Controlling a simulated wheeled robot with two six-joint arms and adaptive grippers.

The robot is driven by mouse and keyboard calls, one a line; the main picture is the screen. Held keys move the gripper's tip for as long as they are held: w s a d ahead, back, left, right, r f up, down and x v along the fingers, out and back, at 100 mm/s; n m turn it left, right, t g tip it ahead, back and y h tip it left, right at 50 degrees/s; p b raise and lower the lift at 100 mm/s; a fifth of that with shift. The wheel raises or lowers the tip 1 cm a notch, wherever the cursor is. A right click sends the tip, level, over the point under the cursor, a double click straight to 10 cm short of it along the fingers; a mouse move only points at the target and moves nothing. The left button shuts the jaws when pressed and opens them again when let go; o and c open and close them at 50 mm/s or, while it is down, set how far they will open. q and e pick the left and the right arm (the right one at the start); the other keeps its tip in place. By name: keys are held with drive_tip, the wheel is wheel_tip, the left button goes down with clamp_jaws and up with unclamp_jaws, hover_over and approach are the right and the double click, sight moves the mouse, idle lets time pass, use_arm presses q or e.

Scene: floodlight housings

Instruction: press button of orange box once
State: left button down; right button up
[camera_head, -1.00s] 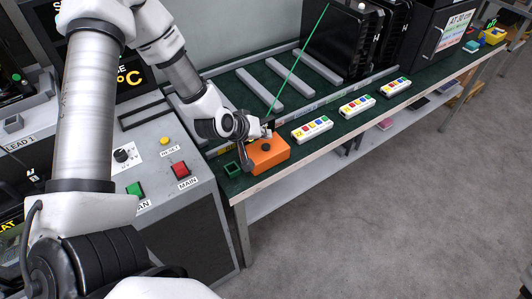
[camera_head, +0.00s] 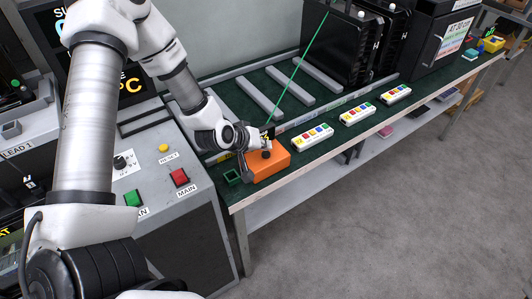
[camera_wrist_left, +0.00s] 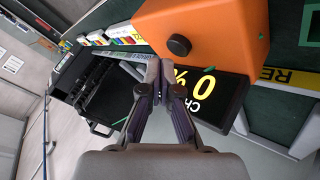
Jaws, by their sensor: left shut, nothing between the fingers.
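The orange box (camera_head: 270,166) sits on the near left end of the green-topped bench. Its round black button (camera_head: 266,155) is on the upper face. In the left wrist view the orange box (camera_wrist_left: 220,25) fills the upper middle, with the black button (camera_wrist_left: 179,45) near its lower edge. My left gripper (camera_head: 261,142) is at the far side of the box, close to the button. In the left wrist view its fingertips (camera_wrist_left: 160,68) are together and empty, beside the button in the picture. Whether they touch the box cannot be told. My right gripper is not in view.
A small black display with yellow characters (camera_wrist_left: 205,90) stands by the box. A green square holder (camera_head: 232,177) lies to its left. White button strips (camera_head: 313,137) line the bench to the right. A grey console (camera_head: 160,205) with red, green and yellow buttons stands at left.

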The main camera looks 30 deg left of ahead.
sight(264, 155)
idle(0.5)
use_arm(q)
drive_tip(key=shift+f+b, duration=0.35)
drive_tip(key=shift+f, duration=0.05)
drive_tip(key=shift+f+b, duration=0.3)
drive_tip(key=shift+f, duration=0.1)
idle(0.4)
drive_tip(key=shift+r+p, duration=0.7)
drive_tip(key=shift+r, duration=0.15)
wheel_tip(264, 155, up, 5)
drive_tip(key=p, duration=0.4)
drive_tip(key=shift+p, duration=0.35)
